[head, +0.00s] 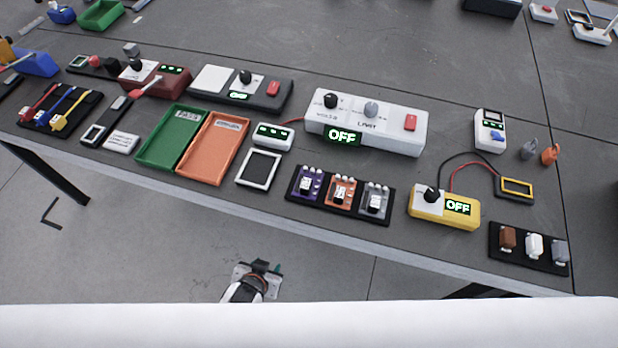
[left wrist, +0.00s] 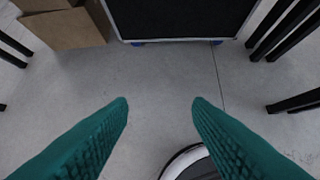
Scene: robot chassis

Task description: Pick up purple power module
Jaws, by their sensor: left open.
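The purple power module (head: 307,184) sits in the left slot of a black tray (head: 340,210) near the table's front edge in the head view. An orange module (head: 341,191) and a grey module (head: 375,199) stand beside it in the same tray. My left gripper (head: 268,266) is in front of the table edge, to the left of and nearer than the module, not touching it. In the left wrist view its green fingers (left wrist: 160,105) are apart, with only floor between them. My right gripper is not in view.
A white power unit (head: 367,140) stands behind the tray and a yellow unit (head: 440,221) to its right. A black-and-white framed panel (head: 260,168) lies to the left. Green (head: 172,136) and orange (head: 214,147) bins lie further left. The wrist view shows cardboard boxes (left wrist: 66,27).

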